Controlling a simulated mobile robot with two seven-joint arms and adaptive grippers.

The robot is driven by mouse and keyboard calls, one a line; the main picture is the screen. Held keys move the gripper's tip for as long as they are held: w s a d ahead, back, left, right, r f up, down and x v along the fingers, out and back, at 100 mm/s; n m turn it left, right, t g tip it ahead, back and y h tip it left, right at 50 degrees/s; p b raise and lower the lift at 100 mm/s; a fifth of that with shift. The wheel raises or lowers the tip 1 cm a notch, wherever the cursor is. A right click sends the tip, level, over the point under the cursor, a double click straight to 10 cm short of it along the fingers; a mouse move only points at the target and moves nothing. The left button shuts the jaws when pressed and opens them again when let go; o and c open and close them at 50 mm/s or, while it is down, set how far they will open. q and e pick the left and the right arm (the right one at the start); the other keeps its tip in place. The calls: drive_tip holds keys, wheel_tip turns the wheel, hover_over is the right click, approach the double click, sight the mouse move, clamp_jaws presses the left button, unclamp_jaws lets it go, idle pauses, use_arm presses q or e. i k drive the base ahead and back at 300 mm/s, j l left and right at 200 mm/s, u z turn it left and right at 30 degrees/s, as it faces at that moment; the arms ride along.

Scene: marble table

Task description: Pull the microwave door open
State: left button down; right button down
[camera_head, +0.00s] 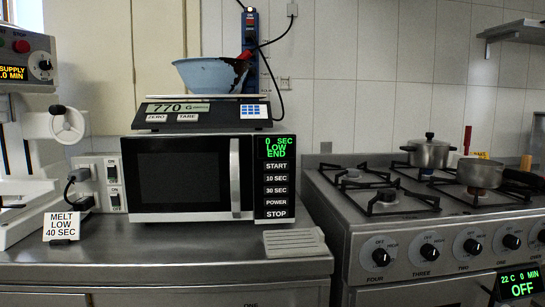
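The microwave (188,180) stands on the steel counter at the middle left, facing me. Its dark-windowed door is shut, flush with the front. A vertical silver handle (235,178) runs along the door's right edge. To its right is a black control panel (276,178) with green text "0 SEC LOW END" and buttons START, 10 SEC, 30 SEC, POWER and STOP. Neither of my grippers shows in the head view, so nothing is seen touching the door or handle.
A scale (203,113) with a blue bowl (211,75) sits on the microwave. A grey slotted piece (294,242) lies on the counter before its right corner. A "MELT LOW 40 SEC" sign (62,226) stands left. A stove (430,220) with pots is right. The counter directly before the door is clear.

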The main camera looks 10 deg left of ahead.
sight(175, 178)
drive_tip(key=k+j+z, duration=0.15)
drive_tip(key=j, duration=0.25)
drive_tip(key=j+z, duration=0.15)
drive_tip(key=j, duration=0.25)
drive_tip(key=k+j+z, duration=0.15)
drive_tip(key=j, duration=0.2)
drive_tip(key=k+j+z, duration=0.15)
drive_tip(key=j, duration=0.2)
drive_tip(key=k, duration=0.05)
